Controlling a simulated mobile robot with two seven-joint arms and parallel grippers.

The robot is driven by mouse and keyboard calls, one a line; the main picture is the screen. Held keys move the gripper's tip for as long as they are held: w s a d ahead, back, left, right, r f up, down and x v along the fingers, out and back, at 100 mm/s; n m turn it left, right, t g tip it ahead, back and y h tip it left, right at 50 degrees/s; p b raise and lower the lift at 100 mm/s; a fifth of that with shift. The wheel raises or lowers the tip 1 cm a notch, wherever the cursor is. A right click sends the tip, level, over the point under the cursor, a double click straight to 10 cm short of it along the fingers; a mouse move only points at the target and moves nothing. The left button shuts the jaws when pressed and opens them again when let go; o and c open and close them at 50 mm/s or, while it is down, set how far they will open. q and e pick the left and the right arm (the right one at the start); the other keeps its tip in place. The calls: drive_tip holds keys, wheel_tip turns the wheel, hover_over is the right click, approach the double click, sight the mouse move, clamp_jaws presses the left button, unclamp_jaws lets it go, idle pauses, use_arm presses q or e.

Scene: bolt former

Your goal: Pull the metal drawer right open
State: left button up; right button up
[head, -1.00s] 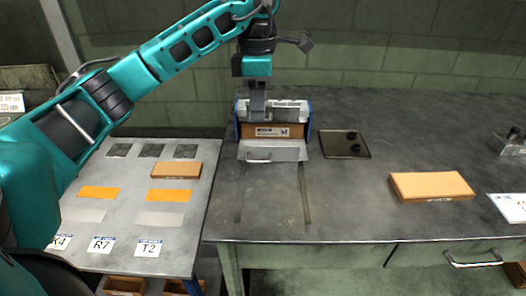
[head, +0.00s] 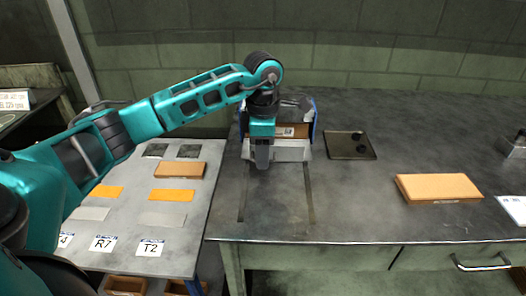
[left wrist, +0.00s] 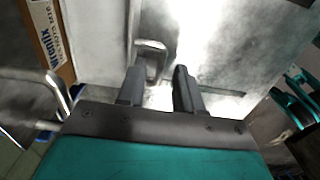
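The metal drawer (head: 292,151) is a pale grey plate at the front of the box-like former (head: 315,118) on the bench; my left gripper hides its handle in the head view. My left gripper (head: 262,166) points down in front of the drawer. In the left wrist view its two fingers (left wrist: 160,82) are apart, with the handle just beyond the left one; I cannot tell whether they touch. My right gripper is not in view.
An orange-brown block (head: 438,187) lies farther right. Two slots run in the bench top (head: 275,215) towards its front edge. A lower table (head: 190,232) with cards and orange pieces stands left.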

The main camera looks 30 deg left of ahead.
use_arm(q)
clamp_jaws()
idle(1.4)
